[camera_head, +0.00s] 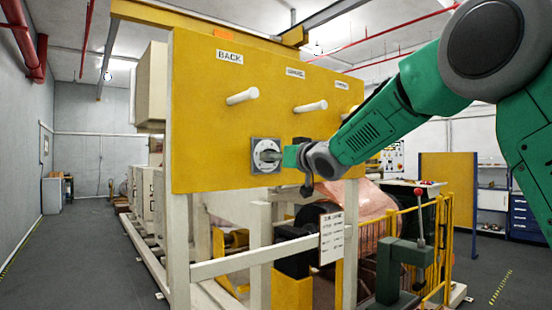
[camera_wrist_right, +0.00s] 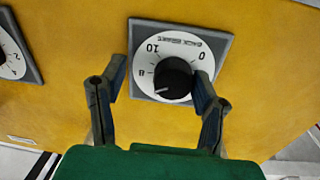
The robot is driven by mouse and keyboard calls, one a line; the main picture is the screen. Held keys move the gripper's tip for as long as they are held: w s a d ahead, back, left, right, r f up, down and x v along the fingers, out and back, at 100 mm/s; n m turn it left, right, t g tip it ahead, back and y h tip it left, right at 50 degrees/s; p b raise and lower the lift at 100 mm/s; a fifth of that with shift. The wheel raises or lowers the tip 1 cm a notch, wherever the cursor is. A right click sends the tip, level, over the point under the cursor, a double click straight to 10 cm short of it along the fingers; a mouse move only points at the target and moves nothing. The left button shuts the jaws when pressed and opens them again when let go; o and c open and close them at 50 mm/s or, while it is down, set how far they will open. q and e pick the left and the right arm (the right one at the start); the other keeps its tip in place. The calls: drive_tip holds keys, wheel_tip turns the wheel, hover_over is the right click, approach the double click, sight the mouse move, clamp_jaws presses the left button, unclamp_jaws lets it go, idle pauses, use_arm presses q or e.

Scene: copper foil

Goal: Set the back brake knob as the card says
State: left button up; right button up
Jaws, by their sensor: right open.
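The back brake knob (camera_head: 266,155) sits on a square dial plate under the BACK label on the yellow panel. In the right wrist view the black knob (camera_wrist_right: 173,77) has a white mark toward the dial's lower left, below the 8. The 10 and 0 show along the top. My right gripper (camera_head: 282,156) is at the dial. In its wrist view the open fingers (camera_wrist_right: 160,78) straddle the knob; the right finger is very close to it, and contact is unclear. The card (camera_head: 331,237) hangs below the panel; its text is too small to read. My left gripper is out of view.
White pegs (camera_head: 242,96) stick out of the yellow panel (camera_head: 205,120) above the knob. A second dial (camera_wrist_right: 12,58) shows at the left of the wrist view. Yellow railings (camera_head: 435,240) and a copper foil roll (camera_head: 350,203) lie below right. Floor at left is clear.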

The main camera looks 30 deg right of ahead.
drive_tip(key=shift+a+r, duration=0.2)
drive_tip(key=shift+a, duration=0.75)
drive_tip(key=c, duration=0.3)
drive_tip(key=shift+w+a, duration=0.1)
drive_tip(key=shift+a, duration=0.05)
drive_tip(key=c, duration=0.7)
drive_tip(key=shift+c, duration=0.7)
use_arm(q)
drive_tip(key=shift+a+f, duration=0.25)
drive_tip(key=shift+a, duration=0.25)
use_arm(e)
drive_tip(key=shift+d+f+n, duration=0.1)
drive_tip(key=shift+d+n, duration=0.25)
drive_tip(key=shift+n, duration=0.45)
